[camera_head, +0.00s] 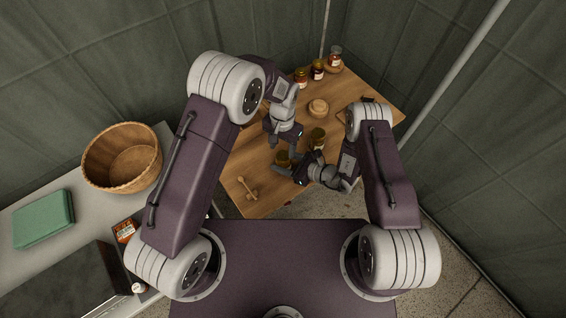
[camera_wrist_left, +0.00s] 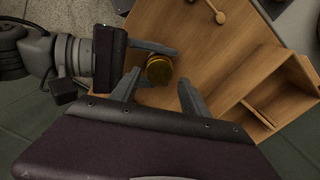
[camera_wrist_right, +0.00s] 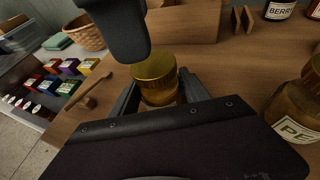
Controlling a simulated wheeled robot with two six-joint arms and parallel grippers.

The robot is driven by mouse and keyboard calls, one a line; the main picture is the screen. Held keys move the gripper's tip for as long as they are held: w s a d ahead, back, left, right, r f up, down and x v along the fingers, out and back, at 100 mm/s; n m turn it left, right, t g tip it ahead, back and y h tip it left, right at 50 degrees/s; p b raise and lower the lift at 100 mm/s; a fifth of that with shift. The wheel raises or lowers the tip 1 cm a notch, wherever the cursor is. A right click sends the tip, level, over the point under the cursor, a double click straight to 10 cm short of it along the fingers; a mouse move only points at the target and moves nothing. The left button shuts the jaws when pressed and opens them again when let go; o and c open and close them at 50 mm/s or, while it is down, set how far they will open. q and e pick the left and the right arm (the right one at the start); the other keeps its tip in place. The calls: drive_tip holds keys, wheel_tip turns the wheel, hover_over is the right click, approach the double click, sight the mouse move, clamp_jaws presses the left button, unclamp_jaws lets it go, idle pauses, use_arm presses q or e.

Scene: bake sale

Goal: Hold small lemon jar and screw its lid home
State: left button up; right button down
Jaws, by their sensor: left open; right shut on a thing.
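The small lemon jar (camera_wrist_right: 158,92) stands upright on the wooden table, with a gold lid (camera_wrist_right: 153,67) on its top. It also shows in the head view (camera_head: 282,158) and, from above, in the left wrist view (camera_wrist_left: 159,69). Whether the lid is fully seated cannot be told. My right gripper (camera_wrist_right: 160,98) is shut around the jar's body, below the lid. My left gripper (camera_wrist_left: 160,88) is open above the jar, its fingers pointing down and apart from the lid. In the head view my left gripper (camera_head: 292,150) is just above the jar.
A larger jar (camera_wrist_right: 297,112) with a partly readable label stands close on the right. A wooden dipper (camera_head: 247,188) lies near the table's left edge. Several jars (camera_head: 318,69) stand at the back. A round wooden piece (camera_head: 318,107) lies mid-table. A basket (camera_head: 122,158) sits on the side counter.

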sight(283, 156)
use_arm(q)
drive_tip(key=n, duration=0.2)
drive_tip(key=r+n, duration=0.1)
drive_tip(key=n, duration=0.2)
drive_tip(key=shift+s, duration=0.1)
drive_tip(key=n, duration=0.2)
drive_tip(key=shift+r+n, duration=0.7)
drive_tip(key=shift+n, duration=0.2)
drive_tip(key=shift+w+d+r, duration=0.1)
drive_tip(key=shift+w+r, duration=0.2)
drive_tip(key=shift+r, duration=0.25)
drive_tip(key=shift+f, duration=0.1)
wheel_tip(283, 156, down, 8)
drive_tip(key=shift+r, duration=0.1)
